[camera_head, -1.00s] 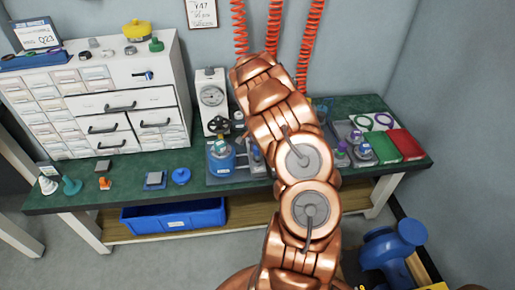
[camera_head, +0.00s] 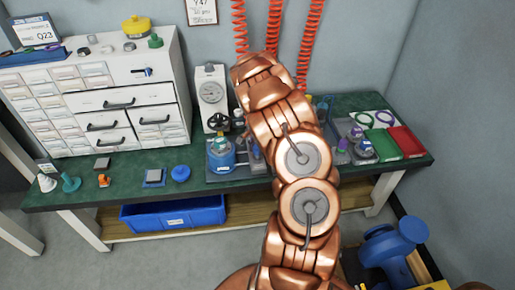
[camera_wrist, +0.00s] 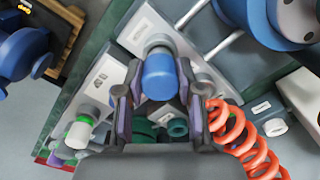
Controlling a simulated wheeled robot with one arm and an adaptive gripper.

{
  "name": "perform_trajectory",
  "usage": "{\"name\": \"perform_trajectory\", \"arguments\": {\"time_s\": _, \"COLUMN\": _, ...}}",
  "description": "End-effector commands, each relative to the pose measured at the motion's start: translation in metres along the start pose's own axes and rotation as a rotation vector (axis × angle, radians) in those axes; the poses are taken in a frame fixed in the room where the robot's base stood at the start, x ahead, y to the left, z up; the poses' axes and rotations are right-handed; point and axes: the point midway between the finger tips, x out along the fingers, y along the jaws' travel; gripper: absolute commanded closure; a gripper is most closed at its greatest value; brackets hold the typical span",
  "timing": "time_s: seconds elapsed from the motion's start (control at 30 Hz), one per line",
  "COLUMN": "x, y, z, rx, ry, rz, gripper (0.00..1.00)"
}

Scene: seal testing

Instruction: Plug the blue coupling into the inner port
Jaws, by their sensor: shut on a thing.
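In the wrist view my gripper (camera_wrist: 160,98) is shut on the blue coupling (camera_wrist: 160,78), with a finger on each side of it. The coupling's far end meets or overlaps a light grey round part (camera_wrist: 158,44) on a labelled grey block (camera_wrist: 132,72). I cannot tell whether they touch or whether this part is the inner port. In the head view my arm hides the gripper and the coupling. A blue vessel (camera_head: 221,155) stands on the bench left of my arm.
An orange coiled hose (camera_wrist: 248,143) hangs close to the right finger. A white-capped fitting with a green ring (camera_wrist: 78,134) is at lower left, and teal fittings (camera_wrist: 177,127) lie beyond the fingers. Green (camera_head: 384,147) and red (camera_head: 408,142) trays lie at the bench's right end.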

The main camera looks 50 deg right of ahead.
Motion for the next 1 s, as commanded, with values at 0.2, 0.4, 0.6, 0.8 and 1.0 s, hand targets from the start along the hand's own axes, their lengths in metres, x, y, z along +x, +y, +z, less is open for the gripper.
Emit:
{"name": "perform_trajectory", "arguments": {"time_s": 0.2, "x": 0.004, "y": 0.0001, "z": 0.0, "rx": 0.0, "ry": 0.0, "rz": 0.0, "gripper": 1.0}}
{"name": "perform_trajectory", "arguments": {"time_s": 0.4, "x": 0.0048, "y": 0.0001, "z": -0.0001, "rx": 0.0, "ry": 0.0, "rz": 0.0, "gripper": 0.54}}
{"name": "perform_trajectory", "arguments": {"time_s": 0.6, "x": 0.0048, "y": 0.0, "z": 0.0, "rx": 0.0, "ry": 0.0, "rz": 0.0, "gripper": 0.35}}
{"name": "perform_trajectory", "arguments": {"time_s": 0.8, "x": 0.0049, "y": 0.0, "z": 0.0001, "rx": 0.0, "ry": 0.0, "rz": 0.0, "gripper": 0.35}}
{"name": "perform_trajectory", "arguments": {"time_s": 1.0, "x": -0.0019, "y": -0.0005, "z": -0.0003, "rx": -0.001, "ry": 0.001, "rz": -0.001, "gripper": 0.35}}
